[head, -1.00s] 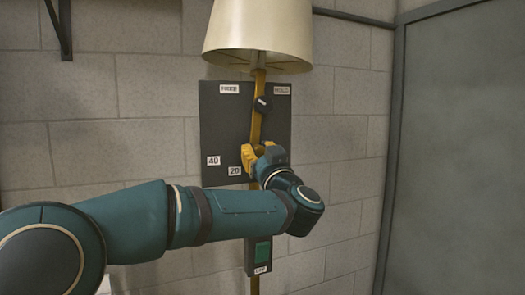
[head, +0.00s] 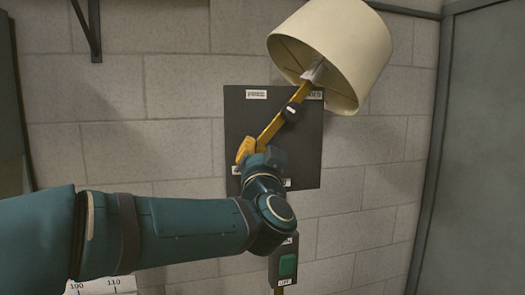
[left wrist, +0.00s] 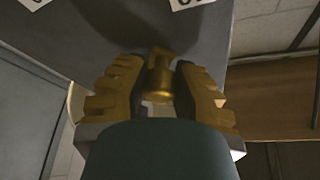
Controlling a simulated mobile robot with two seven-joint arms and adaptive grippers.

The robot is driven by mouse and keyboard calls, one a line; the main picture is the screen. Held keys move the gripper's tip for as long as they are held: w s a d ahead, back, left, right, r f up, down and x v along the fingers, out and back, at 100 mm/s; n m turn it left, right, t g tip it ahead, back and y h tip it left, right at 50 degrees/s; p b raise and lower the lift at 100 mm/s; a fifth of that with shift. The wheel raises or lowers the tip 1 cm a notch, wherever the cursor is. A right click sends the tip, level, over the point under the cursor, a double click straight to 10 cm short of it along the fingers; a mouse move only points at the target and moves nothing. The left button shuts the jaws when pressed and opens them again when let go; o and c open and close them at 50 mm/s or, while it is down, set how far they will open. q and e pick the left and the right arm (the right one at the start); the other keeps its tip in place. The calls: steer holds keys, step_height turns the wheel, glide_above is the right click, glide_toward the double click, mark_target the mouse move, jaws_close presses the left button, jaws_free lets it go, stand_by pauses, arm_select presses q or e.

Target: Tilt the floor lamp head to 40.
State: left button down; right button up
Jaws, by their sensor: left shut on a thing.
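The floor lamp's cream shade (head: 335,50) is in the upper right of the head view, tilted to the right with its open underside showing. My left gripper (head: 247,151) is shut on the rod's lower end. In the left wrist view the yellow fingers (left wrist: 160,88) stand either side of a brass-coloured bar (left wrist: 160,66). A dark scale panel (head: 309,150) is behind; its lower labels are mostly hidden by my left arm. My right gripper is not in view.
A green-buttoned switch box (head: 287,265) marked OFF is on the pole below the panel. A block wall (head: 180,110) is close behind. A bracket (head: 92,30) hangs upper left, and a grey framed panel (head: 485,150) stands at right.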

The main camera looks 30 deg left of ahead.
arm_select(q)
steer(key=shift+d+r, duration=0.1)
steer(key=shift+d, duration=0.05)
steer(key=c, duration=0.7)
jaws_free()
steer(key=shift+w+d, duration=0.15)
steer(key=shift+s, duration=0.25)
steer(key=v, duration=1.1)
steer(key=shift+s+d+f, duration=0.2)
steer(key=shift+d, duration=0.05)
